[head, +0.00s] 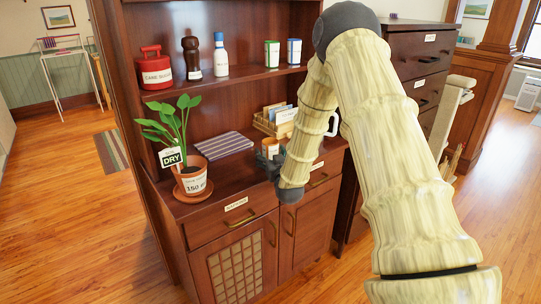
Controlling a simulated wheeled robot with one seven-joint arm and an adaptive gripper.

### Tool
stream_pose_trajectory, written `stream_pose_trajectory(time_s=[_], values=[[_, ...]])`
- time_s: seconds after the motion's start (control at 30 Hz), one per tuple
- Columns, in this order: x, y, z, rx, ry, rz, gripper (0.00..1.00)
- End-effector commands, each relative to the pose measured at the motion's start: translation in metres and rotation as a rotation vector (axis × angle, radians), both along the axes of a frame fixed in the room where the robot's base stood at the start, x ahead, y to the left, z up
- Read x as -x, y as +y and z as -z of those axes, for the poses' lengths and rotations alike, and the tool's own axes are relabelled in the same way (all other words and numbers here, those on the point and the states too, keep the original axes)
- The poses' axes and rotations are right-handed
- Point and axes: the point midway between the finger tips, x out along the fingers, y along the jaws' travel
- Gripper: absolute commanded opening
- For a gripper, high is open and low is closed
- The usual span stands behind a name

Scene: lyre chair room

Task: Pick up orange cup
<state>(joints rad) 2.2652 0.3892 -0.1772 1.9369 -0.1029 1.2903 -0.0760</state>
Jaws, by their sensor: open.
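A small orange cup (271,146) seems to stand on the cabinet's counter, in front of the wooden letter rack. Only its upper part shows; my gripper hides the rest. My gripper (268,163) is dark, at the end of my pale ribbed arm, low over the counter and right in front of the cup. It is open. I cannot tell whether the cup is between the fingers or just behind them.
A potted plant (191,180) with a DRY sign stands on the counter's left, beside a folded striped cloth (224,145). A letter rack (266,124) stands behind. The shelf above holds a red tin (154,70), a pepper mill (191,58), a bottle (220,58) and two small jars.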

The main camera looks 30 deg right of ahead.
Motion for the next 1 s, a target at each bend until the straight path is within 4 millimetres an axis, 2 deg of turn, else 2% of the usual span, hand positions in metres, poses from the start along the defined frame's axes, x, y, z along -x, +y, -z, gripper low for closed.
stream_pose_trajectory(time_s=[0.17,0.47,0.77,1.0], values=[[0.0,0.0,0.0,0.0,0.0,0.0,0.72],[0.0,0.0,0.0,0.0,0.0,0.0,0.18],[0.0,0.0,-0.002,0.0,-0.001,0.0,0.18],[0.0,0.0,-0.021,0.0,-0.004,0.0,0.18]])
